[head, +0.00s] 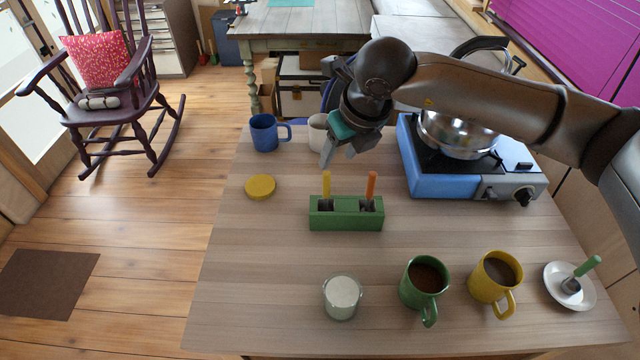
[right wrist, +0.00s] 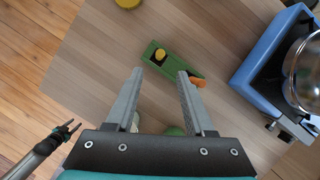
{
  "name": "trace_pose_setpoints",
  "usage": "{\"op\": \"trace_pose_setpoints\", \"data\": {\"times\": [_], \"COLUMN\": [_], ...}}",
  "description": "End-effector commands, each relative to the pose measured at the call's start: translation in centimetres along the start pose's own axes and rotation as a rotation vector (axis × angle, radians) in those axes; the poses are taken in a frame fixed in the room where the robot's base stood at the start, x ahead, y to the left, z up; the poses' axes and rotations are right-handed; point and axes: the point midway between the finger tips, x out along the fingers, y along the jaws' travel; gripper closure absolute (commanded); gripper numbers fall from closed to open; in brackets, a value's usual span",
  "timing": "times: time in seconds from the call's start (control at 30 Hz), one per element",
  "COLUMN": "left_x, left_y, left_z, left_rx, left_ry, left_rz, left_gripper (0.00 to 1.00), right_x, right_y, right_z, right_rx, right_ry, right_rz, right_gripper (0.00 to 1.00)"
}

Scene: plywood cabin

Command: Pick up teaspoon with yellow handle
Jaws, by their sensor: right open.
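The teaspoon with the yellow handle (head: 326,184) stands handle up in the left slot of a green holder (head: 345,222) on the table. A teaspoon with an orange handle (head: 371,184) stands in the right slot. My right gripper (head: 338,156) is open and empty, above and behind the holder in the head view. In the right wrist view the yellow handle (right wrist: 160,55) shows end-on, beyond the gap between the open fingers (right wrist: 160,74). The spoon bowls are mostly hidden in the holder. My left gripper (right wrist: 70,129) shows small in the right wrist view, fingers apart, away from the holder.
A blue mug (head: 265,134), a pale mug (head: 318,135) and a yellow lid (head: 260,187) are nearby. A blue stove (head: 440,186) with a pot stands right. A white jar (head: 342,297), green mug (head: 421,298), yellow mug (head: 487,288) and saucer (head: 552,270) with a green-handled spoon are in front.

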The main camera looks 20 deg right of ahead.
Motion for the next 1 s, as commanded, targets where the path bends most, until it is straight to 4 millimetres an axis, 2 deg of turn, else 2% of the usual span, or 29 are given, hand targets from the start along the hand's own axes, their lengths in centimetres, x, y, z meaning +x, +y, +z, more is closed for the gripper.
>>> {"op": "trace_pose_setpoints", "data": {"times": [0.5,0.83,1.0], "left_x": [-1.0,-1.3,-1.8], "left_y": [0.0,0.0,0.0], "left_z": [-0.1,-0.2,-0.2], "left_rx": [0.000,0.001,0.000], "left_ry": [0.000,0.000,0.000], "left_rz": [0.000,0.000,0.000], "left_gripper": [0.52,0.52,0.52], "right_x": [8.6,10.5,12.5], "right_y": [0.1,0.0,-0.1], "right_z": [-0.1,-0.1,-0.1], "right_rx": [-0.001,-0.001,-0.002], "right_ry": [0.003,0.002,0.003], "right_rz": [0.001,0.001,0.001], "right_gripper": [0.46,0.46,0.46]}}
